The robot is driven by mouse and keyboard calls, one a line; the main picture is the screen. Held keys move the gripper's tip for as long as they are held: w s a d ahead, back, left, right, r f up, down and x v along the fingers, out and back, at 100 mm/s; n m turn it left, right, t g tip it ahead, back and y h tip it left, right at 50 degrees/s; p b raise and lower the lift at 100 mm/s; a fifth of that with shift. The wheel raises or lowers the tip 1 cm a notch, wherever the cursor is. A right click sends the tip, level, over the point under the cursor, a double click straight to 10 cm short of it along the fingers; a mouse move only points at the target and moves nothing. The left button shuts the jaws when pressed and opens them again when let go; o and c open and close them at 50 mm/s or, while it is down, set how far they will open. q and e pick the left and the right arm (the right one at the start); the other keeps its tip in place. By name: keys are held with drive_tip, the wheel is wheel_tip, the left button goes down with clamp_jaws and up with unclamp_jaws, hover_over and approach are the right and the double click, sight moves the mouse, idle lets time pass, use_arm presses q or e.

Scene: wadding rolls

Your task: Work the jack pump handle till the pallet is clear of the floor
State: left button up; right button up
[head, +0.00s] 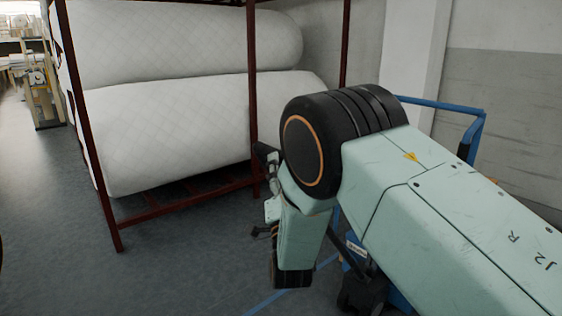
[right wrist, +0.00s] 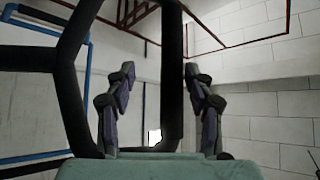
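The jack's black loop handle (right wrist: 172,60) fills the left and middle of the right wrist view. One of its bars runs between the two fingers of my right gripper (right wrist: 160,72). The fingers stand apart, and I see no clear contact with the bar. In the head view, my right arm covers most of the jack; blue and black parts (head: 362,288) that look like its base show below the arm. I cannot make out the pallet or its gap to the floor. My left gripper is in neither view.
A dark red rack (head: 98,165) with large white wadding rolls (head: 170,125) stands at the left and centre. A blue tubular frame (head: 440,104) stands behind my right arm near the wall. Grey floor (head: 45,215) is open at the left.

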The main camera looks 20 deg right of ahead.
drive_tip(key=v, duration=0.8)
drive_tip(key=shift+s, duration=0.4)
drive_tip(key=shift+f, duration=0.15)
